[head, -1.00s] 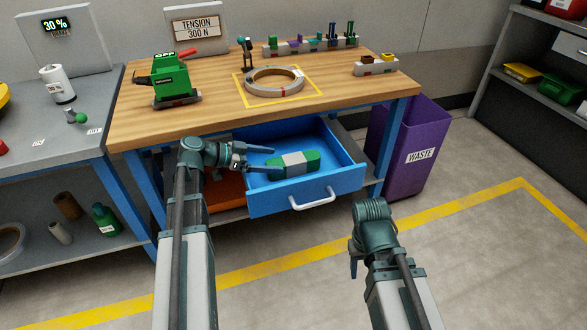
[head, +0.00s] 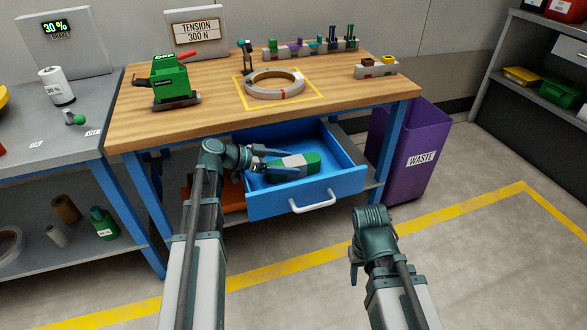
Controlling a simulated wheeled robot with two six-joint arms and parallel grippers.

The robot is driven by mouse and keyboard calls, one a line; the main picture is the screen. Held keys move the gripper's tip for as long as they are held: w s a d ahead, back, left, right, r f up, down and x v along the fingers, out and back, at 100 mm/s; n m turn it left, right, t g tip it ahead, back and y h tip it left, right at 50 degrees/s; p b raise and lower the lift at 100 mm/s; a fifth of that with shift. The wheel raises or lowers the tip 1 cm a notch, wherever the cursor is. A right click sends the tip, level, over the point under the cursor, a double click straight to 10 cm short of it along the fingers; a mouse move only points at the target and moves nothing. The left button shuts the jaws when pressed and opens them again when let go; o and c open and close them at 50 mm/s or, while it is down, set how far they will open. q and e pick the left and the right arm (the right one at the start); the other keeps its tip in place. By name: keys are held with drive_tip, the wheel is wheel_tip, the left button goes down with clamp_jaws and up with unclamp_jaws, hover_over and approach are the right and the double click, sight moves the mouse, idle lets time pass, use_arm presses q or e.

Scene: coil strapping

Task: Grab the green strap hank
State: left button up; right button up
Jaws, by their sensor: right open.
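The green strap hank (head: 312,160), with a pale band around its middle, lies in the open blue drawer (head: 306,199) under the workbench. My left gripper (head: 283,162) is inside the drawer at the left end of the hank. Its two fingers look spread, one toward the back and one over the near side of the hank. Whether they touch it I cannot tell. The arm partly covers the drawer's left side. My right gripper (head: 354,270) is open and empty, low over the floor, right of and in front of the drawer; its fingers are partly hidden behind its own wrist.
The workbench top (head: 215,115) above the drawer carries a strap coil (head: 274,86), a green tool (head: 171,80) and small racks at the back. A purple waste bin (head: 418,150) stands right of the drawer. The floor in front is clear.

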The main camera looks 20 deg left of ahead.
sight(287, 163)
use_arm(q)
clamp_jaws()
drive_tip(key=shift+r, duration=0.15)
idle(0.4)
wheel_tip(287, 163, up, 10)
drive_tip(key=p, duration=1)
